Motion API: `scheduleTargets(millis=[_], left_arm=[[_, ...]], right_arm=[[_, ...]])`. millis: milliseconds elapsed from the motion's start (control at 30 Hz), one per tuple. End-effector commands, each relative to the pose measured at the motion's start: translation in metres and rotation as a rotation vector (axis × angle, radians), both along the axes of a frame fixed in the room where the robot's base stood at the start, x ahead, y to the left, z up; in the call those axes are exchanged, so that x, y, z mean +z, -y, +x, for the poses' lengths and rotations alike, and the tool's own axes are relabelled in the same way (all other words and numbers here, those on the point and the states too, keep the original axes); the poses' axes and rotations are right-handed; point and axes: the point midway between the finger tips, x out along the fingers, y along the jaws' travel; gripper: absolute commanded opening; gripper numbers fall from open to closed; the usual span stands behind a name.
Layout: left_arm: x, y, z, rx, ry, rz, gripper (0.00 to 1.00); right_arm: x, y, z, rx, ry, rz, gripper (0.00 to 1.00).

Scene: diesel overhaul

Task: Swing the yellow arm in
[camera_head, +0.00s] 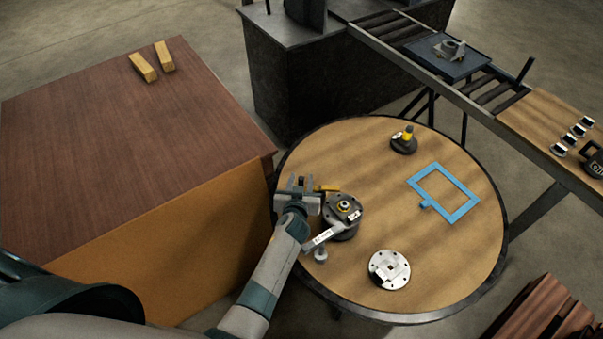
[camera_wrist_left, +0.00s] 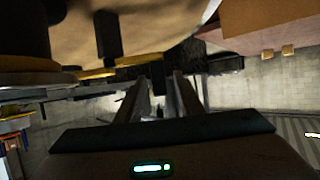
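The yellow arm (camera_head: 327,188) is a short bar at the upper left edge of a dark round fixture (camera_head: 346,207) on the round table. In the left wrist view, a yellow bar (camera_wrist_left: 97,73) shows left of the fingers, beside a dark upright part. My left gripper (camera_head: 299,184) stands just left of the yellow arm. Its two fingers (camera_wrist_left: 161,95) are apart, with nothing seen between them. I cannot tell whether a finger touches the bar. My right gripper is out of view.
The round table (camera_head: 475,262) also holds a blue frame (camera_head: 463,210), a silver disc (camera_head: 389,269), a dark base with a yellow knob (camera_head: 404,140) and a small metal part (camera_head: 321,254). A brown cabinet (camera_head: 110,150) stands close on the left.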

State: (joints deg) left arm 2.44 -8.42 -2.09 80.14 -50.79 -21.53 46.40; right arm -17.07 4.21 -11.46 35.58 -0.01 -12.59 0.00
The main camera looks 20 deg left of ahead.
Motion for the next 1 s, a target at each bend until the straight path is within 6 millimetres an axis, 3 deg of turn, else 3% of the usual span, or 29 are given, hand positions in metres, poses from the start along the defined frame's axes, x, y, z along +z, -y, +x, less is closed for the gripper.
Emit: scheduleTargets(millis=[367, 533, 833, 1000], left_arm=[[-0.002, 0.001, -0.001, 0.0, 0.0, -0.001, 0.34], [-0.002, 0.001, -0.001, 0.0, 0.0, -0.001, 0.0], [-0.002, 0.001, 0.002, -0.004, 0.0, 0.0, 0.0], [-0.001, 0.0, 0.014, -0.025, 0.002, 0.001, 0.0]], right_arm=[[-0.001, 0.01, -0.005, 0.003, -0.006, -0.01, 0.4], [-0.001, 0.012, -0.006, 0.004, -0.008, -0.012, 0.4], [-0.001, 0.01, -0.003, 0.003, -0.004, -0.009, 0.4], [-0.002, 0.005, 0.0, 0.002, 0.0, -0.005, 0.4]])
